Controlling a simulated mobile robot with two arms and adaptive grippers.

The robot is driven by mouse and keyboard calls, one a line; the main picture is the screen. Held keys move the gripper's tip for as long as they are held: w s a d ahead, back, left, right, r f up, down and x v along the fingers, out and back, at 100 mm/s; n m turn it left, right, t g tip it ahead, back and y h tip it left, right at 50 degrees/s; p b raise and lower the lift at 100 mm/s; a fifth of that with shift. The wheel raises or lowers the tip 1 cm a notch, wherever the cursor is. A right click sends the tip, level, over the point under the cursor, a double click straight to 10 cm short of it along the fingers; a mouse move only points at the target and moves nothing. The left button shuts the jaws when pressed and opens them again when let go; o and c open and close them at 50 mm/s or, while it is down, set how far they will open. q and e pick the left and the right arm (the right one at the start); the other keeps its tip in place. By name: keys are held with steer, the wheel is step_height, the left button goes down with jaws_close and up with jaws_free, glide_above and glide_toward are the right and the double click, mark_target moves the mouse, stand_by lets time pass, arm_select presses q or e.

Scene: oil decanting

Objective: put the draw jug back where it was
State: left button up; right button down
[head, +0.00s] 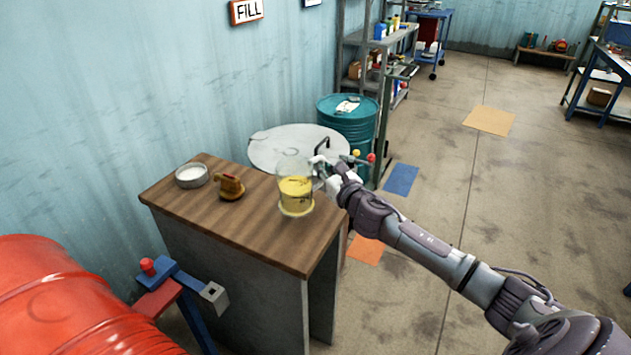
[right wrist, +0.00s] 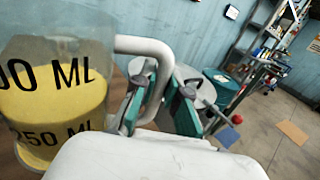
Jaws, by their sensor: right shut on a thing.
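The draw jug (head: 296,195) is a clear measuring jug with yellow oil in its lower part. In the head view it is upright at the right part of the wooden-topped bench (head: 255,238); I cannot tell whether its base touches the top. My right gripper (head: 322,170) is shut on the jug's handle, on the jug's right side. In the right wrist view the jug (right wrist: 55,100) shows black volume marks, and the gripper's green-padded fingers (right wrist: 155,105) are around its pale handle (right wrist: 150,48). My left gripper is not in view.
A round metal dish (head: 192,176) and a small brown-yellow object (head: 230,188) stand on the bench's left part. A pale round lid or drum top (head: 298,147) and a teal drum (head: 348,125) are behind. A red drum (head: 60,305) lies at the lower left. The bench front is clear.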

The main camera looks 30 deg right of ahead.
mark_target(321, 186)
steer(key=shift+w+a+f+b, duration=0.15)
steer(key=shift+w+f, duration=0.1)
steer(key=shift+f, duration=0.6)
steer(key=shift+w+a+f+b, duration=0.1)
steer(key=shift+w+f+b, duration=0.15)
steer(key=shift+f, duration=0.55)
steer(key=shift+w+a+f+b, duration=0.15)
steer(key=shift+w+f, duration=0.15)
steer(key=shift+f, duration=0.55)
steer(key=shift+f, duration=0.15)
steer(key=c, duration=1.2)
jaws_free()
